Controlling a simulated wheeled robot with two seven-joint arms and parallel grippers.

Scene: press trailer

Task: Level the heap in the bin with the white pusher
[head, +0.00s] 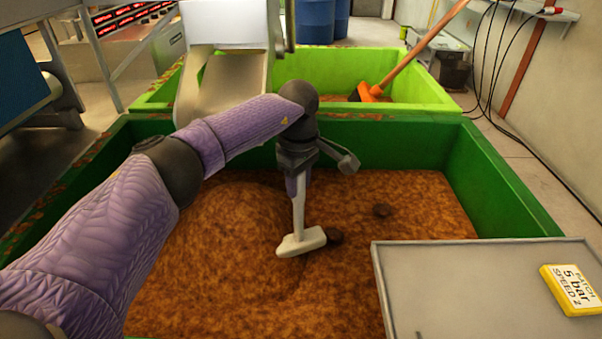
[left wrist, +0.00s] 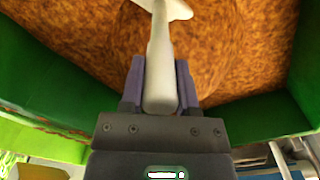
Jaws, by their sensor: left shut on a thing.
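My left gripper (head: 297,172) is shut on the handle of the white pusher (head: 301,242). The pusher hangs down with its flat head at or just above the brown heap; I cannot tell if it touches. In the left wrist view the handle of the pusher (left wrist: 160,75) sits between the fingers of my left gripper (left wrist: 160,88). The heap (head: 235,225) fills the dark green bin (head: 490,180), with a rounded mound to the left of the pusher head. My right gripper is not in view.
A grey tray (head: 450,290) with a yellow label card (head: 572,290) covers the bin's front right corner. Behind stands a light green bin (head: 420,90) with an orange tool (head: 372,93) in it. A metal chute (head: 225,85) hangs at the back left.

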